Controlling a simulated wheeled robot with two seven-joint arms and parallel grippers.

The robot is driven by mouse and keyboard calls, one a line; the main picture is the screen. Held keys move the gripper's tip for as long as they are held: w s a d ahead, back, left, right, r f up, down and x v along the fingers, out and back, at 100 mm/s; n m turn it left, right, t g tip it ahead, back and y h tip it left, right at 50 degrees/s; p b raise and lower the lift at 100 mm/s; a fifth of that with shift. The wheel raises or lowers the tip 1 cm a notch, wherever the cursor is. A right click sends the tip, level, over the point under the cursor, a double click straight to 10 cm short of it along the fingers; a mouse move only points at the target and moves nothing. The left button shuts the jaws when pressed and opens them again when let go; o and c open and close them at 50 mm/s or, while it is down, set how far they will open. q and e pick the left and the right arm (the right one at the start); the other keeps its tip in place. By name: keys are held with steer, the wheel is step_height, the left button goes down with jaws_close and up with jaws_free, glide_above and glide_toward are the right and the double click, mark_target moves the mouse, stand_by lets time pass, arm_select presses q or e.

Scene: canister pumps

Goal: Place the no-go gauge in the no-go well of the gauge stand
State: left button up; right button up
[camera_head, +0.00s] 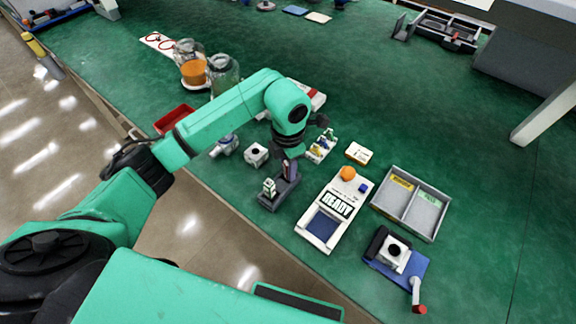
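My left gripper (287,172) points down at the front edge of the green table. Its fingers merge with a dark grey block (284,194) below it, so whether they are open or shut is unclear. A small white and green piece (268,187) stands upright at the block's left side; I cannot tell if it is a gauge. A small white holder (318,154) with yellow, blue and green pieces stands behind and right of the gripper, partly hidden by the wrist. I cannot tell which thing is the gauge stand or the no-go gauge. My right gripper is out of view.
Right of the gripper are a white device reading READY (337,207), a grey two-compartment tray (437,232) and a blue crank fixture (413,271). A white block (257,154), a red tray (174,119) and glass jars (224,72) lie left.

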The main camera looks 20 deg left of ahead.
arm_select(q)
steer(key=shift+o, duration=0.9)
steer(key=shift+r, duration=0.3)
step_height(320, 180, up, 7)
steer(key=shift+f+b, duration=0.1)
steer(key=shift+b, duration=0.65)
step_height(320, 180, up, 5)
